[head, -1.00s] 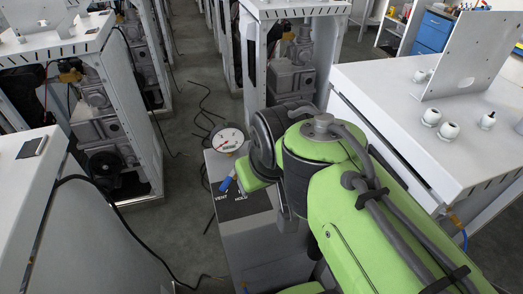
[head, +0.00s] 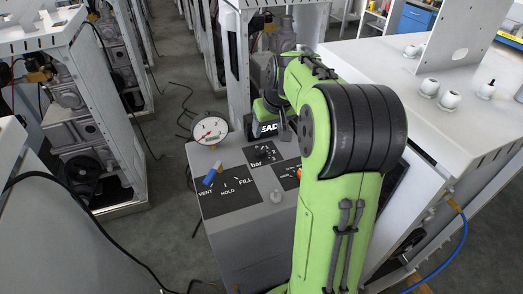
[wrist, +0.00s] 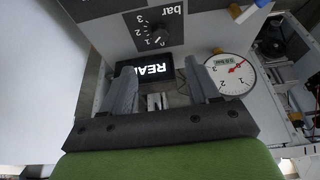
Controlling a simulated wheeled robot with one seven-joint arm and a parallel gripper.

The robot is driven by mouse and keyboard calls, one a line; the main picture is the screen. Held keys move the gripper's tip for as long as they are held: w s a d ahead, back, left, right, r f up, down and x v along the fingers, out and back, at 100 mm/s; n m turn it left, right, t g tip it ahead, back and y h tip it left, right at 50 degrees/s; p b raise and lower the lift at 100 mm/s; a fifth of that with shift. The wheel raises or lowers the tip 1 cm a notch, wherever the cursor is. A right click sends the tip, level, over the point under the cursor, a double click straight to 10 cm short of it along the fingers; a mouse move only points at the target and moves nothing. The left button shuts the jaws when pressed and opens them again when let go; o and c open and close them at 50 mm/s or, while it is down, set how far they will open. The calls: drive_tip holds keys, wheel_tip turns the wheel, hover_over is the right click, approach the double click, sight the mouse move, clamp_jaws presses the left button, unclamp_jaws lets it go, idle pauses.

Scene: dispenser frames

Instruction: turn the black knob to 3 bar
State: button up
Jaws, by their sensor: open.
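The black knob (wrist: 158,35) shows small in the wrist view, on a dark panel (wrist: 167,12) marked "bar" with numerals up to 3. Its exact pointing is too small to tell. In the head view the same panel (head: 253,151) shows beside my arm, but I cannot make out the knob there. My gripper (wrist: 160,72) is open and empty, its two grey fingers apart, and the knob appears beyond the gap between them. A round white gauge (wrist: 231,72) with a red needle is right of the fingers; it also shows in the head view (head: 210,130).
A lit display (wrist: 147,76) reading "REA..." shows between the fingers. A blue-handled lever (head: 211,175) sits on the VENT/HOLD/FILL panel (head: 236,192). A grey peg (head: 276,196) stands nearby. A white cabinet (head: 400,75) borders my arm on the right; cables lie on the floor at left.

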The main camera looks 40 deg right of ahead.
sight(261, 150)
drive_tip(key=b+x, duration=0.3)
drive_tip(key=x, duration=1)
drive_tip(key=c, duration=1)
drive_tip(key=shift+c, duration=0.2)
